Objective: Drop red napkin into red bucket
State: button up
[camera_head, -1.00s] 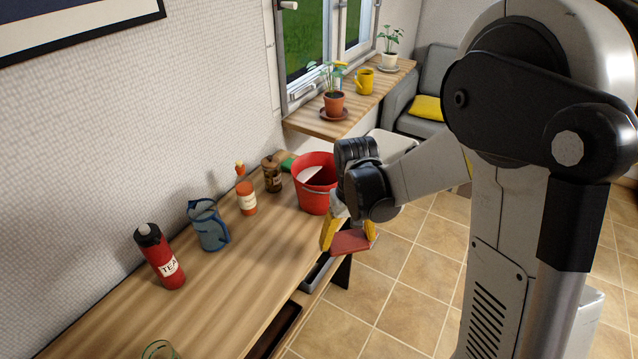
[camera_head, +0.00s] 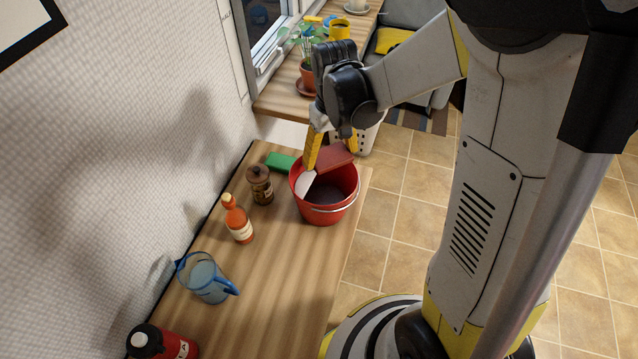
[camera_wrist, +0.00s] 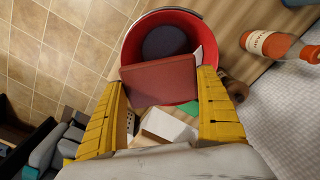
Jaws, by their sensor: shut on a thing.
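The red napkin (camera_head: 336,157) is a flat, folded dark-red square. My gripper (camera_head: 331,152) is shut on it, with one yellow finger at each side; the napkin also shows between the fingers in the wrist view (camera_wrist: 158,80). The red bucket (camera_head: 326,211) stands upright on the wooden counter, with a thin handle at its front. The napkin is held over the far part of its opening, hiding part of the rim. In the wrist view the bucket (camera_wrist: 133,48) opens just beyond the napkin, with a dark round area inside. A white piece (camera_head: 306,183) shows at its left inner side.
A brown jar (camera_head: 260,186), a green block (camera_head: 280,162), an orange sauce bottle (camera_head: 238,222), a blue pitcher (camera_head: 206,280) and a red tea bottle (camera_head: 160,343) stand along the counter (camera_head: 275,290).

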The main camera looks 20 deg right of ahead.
notch_tip(320, 180, down, 6)
jog(key=b, duration=0.3)
jog(key=shift+s+r+b, duration=0.1)
jog(key=shift+r+b, duration=0.15)
jog(key=shift+b, duration=0.1)
jog(key=o, duration=0.7)
jog(key=shift+o, duration=0.2)
notch_tip(320, 180, up, 12)
jog(key=shift+r, duration=0.1)
jog(key=s+r+m+t, duration=0.1)
jog(key=s+r+t, duration=0.2)
jog(key=s+t, duration=0.4)
jog(key=s+b, duration=0.1)
jog(key=s, duration=0.4)
jog(key=shift+s+m, duration=0.3)
jog(key=shift+m, duration=0.1)
